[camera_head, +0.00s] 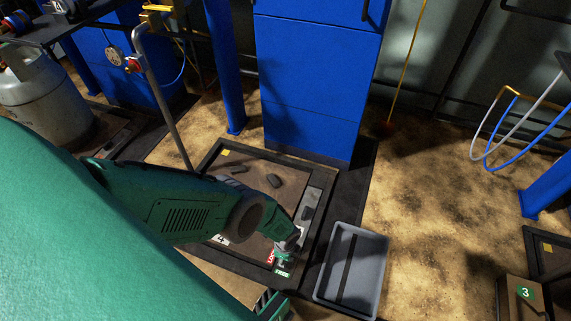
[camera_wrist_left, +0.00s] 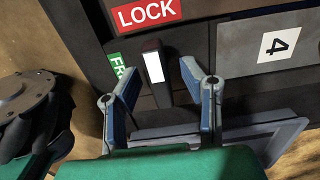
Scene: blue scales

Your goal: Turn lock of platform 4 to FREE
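Platform 4 (camera_head: 205,165) is a dark-framed floor scale; its white "4" plate also shows in the left wrist view (camera_wrist_left: 279,44). The lock lever (camera_wrist_left: 153,67) is a short black bar with a white strip. The red LOCK label (camera_wrist_left: 147,14) is above it, and the green FREE label (camera_wrist_left: 117,72), partly covered, is to its left. My left gripper (camera_wrist_left: 159,78) is open, with one blue-grey finger on each side of the lever. Gaps show between the fingers and the lever. In the head view my left gripper (camera_head: 287,247) is over the platform's front right corner. My right gripper is not identifiable.
A grey bin (camera_head: 376,270) stands just right of the platform. A blue cabinet (camera_head: 315,80) stands behind it. A gas cylinder (camera_head: 45,100) is at the left. A box marked 3 (camera_head: 525,293) is at the lower right. Floor between is clear.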

